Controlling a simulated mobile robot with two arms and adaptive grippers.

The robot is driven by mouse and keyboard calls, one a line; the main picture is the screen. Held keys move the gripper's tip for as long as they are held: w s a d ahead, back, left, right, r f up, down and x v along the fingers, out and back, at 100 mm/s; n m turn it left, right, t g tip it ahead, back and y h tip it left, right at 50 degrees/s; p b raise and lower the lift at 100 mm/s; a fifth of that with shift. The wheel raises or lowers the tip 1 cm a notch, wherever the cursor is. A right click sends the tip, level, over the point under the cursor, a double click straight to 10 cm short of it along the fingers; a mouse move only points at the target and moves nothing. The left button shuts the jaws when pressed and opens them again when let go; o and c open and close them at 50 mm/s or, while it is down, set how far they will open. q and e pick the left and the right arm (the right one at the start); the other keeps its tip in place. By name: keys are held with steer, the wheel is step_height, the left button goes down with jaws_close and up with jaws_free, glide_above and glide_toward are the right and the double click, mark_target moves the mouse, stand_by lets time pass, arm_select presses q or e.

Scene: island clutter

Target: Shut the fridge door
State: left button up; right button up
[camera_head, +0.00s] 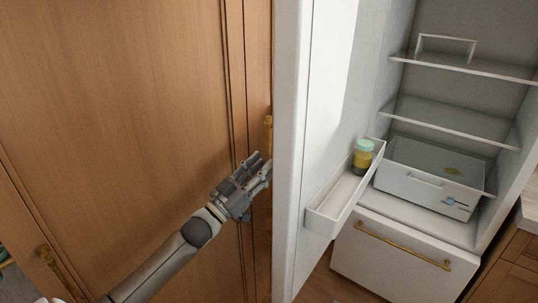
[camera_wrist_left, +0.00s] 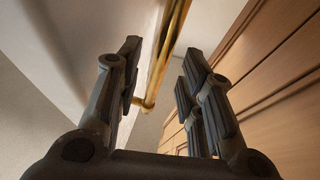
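The white fridge door (camera_head: 287,150) stands wide open, its edge toward me. Its inner side, with a door bin (camera_head: 330,205), faces right, toward the fridge interior (camera_head: 455,110). My left gripper (camera_head: 266,172) is at the door's outer side, close to its edge, in front of wood panels. In the left wrist view my left gripper (camera_wrist_left: 158,80) has its fingers apart. A brass handle (camera_wrist_left: 165,50) on the white door shows in the gap between them; I cannot tell whether it lies between the fingertips or just beyond. My right gripper is not in view.
Tall wood cabinet panels (camera_head: 110,110) stand left, behind my left arm. A jar with a green lid (camera_head: 362,157) stands in the door bin. A clear drawer (camera_head: 430,180) sits inside the fridge, above a shut white lower drawer (camera_head: 395,255). A wood cabinet (camera_head: 515,260) is at the right.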

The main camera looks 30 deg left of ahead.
arm_select(q)
steer(key=shift+p+x, duration=0.4)
steer(key=shift+x, duration=1.25)
steer(key=shift+c, duration=0.2)
jaws_close()
